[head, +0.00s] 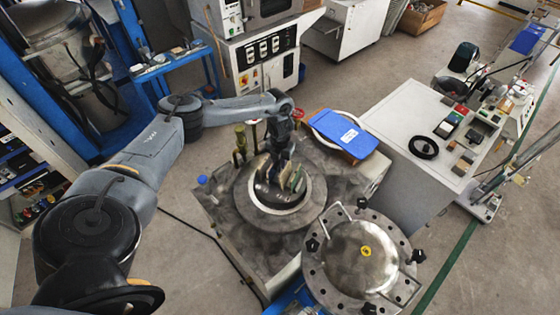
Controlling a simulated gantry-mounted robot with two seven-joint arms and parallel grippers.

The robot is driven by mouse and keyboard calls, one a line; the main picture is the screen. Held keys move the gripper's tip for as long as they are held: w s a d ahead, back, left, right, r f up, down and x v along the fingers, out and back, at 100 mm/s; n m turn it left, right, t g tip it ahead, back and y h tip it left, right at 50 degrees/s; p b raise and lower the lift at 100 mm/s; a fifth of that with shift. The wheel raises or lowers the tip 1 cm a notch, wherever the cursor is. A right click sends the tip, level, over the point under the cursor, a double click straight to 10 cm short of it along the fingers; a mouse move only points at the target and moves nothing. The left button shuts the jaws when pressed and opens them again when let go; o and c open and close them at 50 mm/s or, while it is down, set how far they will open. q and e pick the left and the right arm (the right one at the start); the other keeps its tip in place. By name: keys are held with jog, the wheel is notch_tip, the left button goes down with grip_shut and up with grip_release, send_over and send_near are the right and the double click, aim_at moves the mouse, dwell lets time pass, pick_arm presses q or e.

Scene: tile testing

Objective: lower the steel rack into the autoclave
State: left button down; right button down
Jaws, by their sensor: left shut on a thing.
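The autoclave (311,196) is a round steel vessel with a pale rim and an open mouth, set in a grey stained housing near the middle of the head view. My left gripper (279,172) points down over its mouth and is shut on the steel rack (267,190). The rack is at the mouth, within the ring of the rim as seen from above; greenish and tan tiles show in it. The gripper hides part of the rack, and its depth in the vessel is hard to tell. My right gripper is not in view.
The round bolted lid (350,262) with handles and black knobs is swung open at the front right. A brass valve (240,139) stands behind left. A white control console (405,118) is at right.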

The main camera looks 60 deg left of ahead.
aim_at(280, 167)
pick_arm(q)
jog(key=shift+f, duration=0.1)
dwell(0.3)
jog(key=shift+f+b, duration=1.7)
jog(key=shift+f, duration=0.3)
jog(key=shift+f+b, duration=1.55)
jog(key=shift+f, duration=0.5)
jog(key=shift+f+b, duration=1.45)
jog(key=shift+f, duration=0.4)
jog(key=shift+f+b, duration=0.65)
jog(key=shift+f, duration=0.2)
jog(key=shift+f, duration=0.1)
